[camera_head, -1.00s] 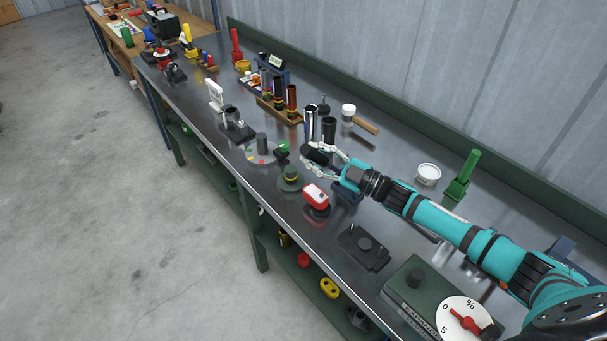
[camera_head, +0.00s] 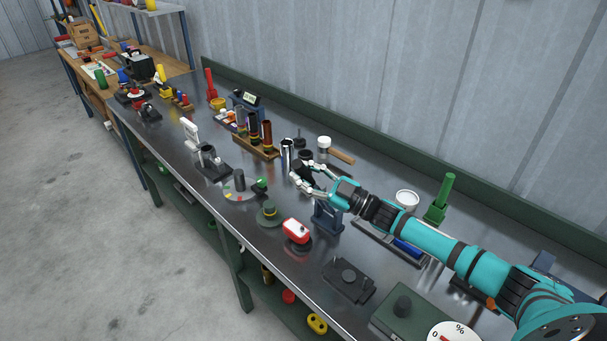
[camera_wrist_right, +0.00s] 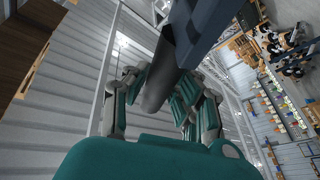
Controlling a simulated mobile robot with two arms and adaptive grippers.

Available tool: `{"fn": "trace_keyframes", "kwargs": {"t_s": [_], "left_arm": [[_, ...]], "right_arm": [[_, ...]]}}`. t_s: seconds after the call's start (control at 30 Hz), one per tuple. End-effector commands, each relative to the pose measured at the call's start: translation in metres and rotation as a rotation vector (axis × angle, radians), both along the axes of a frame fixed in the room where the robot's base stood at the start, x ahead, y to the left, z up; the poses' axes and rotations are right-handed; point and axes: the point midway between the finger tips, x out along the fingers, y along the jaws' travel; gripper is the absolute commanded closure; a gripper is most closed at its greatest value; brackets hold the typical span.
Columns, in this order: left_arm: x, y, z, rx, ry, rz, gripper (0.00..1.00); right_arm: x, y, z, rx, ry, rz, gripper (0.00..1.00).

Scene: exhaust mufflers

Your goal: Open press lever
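The dark blue press (camera_head: 328,217) stands on the steel bench, just below and behind my right gripper. Its lever shows in the right wrist view as a blue-grey arm (camera_wrist_right: 207,25) with a dark round handle (camera_wrist_right: 160,75). My right gripper (camera_head: 303,177) is closed around this dark handle, above the bench; in the right wrist view the gripper's fingers (camera_wrist_right: 157,98) lie on both sides of it. The gripper and my arm hide part of the lever in the head view. My left gripper is not in view.
A red-and-white device (camera_head: 296,231), a green-topped round fixture (camera_head: 269,214) and a dark plate fixture (camera_head: 348,281) stand near the front edge. A green-handled tool (camera_head: 439,202) stands behind my arm.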

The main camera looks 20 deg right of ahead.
Motion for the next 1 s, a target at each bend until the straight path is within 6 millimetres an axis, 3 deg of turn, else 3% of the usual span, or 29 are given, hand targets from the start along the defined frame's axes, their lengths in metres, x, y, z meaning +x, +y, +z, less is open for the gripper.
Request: {"fn": "trace_keyframes", "kwargs": {"t_s": [0.03,0.17,0.53,1.0], "left_arm": [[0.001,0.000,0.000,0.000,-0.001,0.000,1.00],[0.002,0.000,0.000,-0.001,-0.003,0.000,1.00],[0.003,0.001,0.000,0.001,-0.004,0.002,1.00],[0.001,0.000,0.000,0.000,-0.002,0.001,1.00]], "right_arm": [[0.000,0.000,-0.001,0.000,0.001,0.000,0.67],[0.000,0.000,-0.001,-0.001,0.000,0.001,0.51],[-0.005,-0.004,-0.003,-0.003,0.000,-0.001,0.51],[-0.072,-0.061,-0.026,-0.005,0.003,-0.001,0.51]]}}
